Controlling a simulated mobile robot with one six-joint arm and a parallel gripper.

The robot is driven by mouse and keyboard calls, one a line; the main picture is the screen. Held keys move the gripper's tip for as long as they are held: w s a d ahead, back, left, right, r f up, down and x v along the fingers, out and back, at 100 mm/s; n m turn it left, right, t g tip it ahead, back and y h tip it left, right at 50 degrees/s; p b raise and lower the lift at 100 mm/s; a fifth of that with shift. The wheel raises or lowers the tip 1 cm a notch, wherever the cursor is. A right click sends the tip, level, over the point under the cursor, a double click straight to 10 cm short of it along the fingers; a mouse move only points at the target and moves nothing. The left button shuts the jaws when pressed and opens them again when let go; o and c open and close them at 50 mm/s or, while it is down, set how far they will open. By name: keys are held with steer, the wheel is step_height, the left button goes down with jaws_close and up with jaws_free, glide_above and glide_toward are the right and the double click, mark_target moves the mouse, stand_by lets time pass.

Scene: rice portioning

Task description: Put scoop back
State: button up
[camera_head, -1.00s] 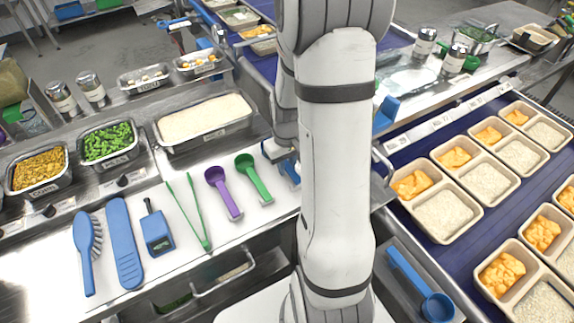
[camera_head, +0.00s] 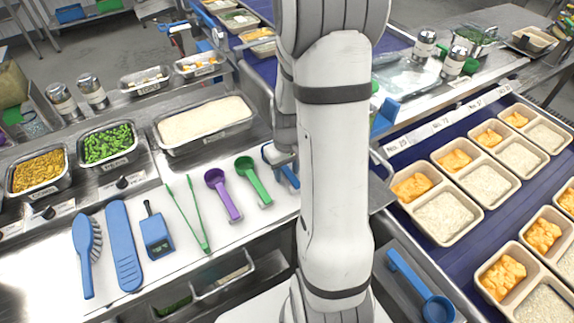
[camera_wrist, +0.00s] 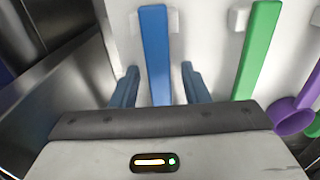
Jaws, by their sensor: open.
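The blue scoop's straight handle (camera_wrist: 155,50) lies along the white board (camera_wrist: 200,25) in the wrist view, in line with the green scoop beside it. Its bowl is hidden behind my gripper body. My gripper (camera_wrist: 160,85) is open, with one blue finger on each side of the handle and a gap showing on both sides. In the head view my gripper (camera_head: 279,160) is low over the board, right of the green scoop (camera_head: 251,178), and is partly hidden by my arm. The purple scoop (camera_head: 222,193) lies left of the green one.
Green tongs (camera_head: 188,215), a blue probe (camera_head: 156,232), a blue spatula (camera_head: 124,245) and a brush (camera_head: 85,250) lie further left. Food pans stand behind.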

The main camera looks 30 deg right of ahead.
mark_target(287, 170)
step_height(287, 170, up, 11)
steer(key=s+a+r+t, duration=0.2)
steer(key=s+a+r, duration=0.7)
steer(key=s+a, duration=0.3)
steer(key=shift+s+t, duration=0.25)
steer(key=shift+t, duration=0.15)
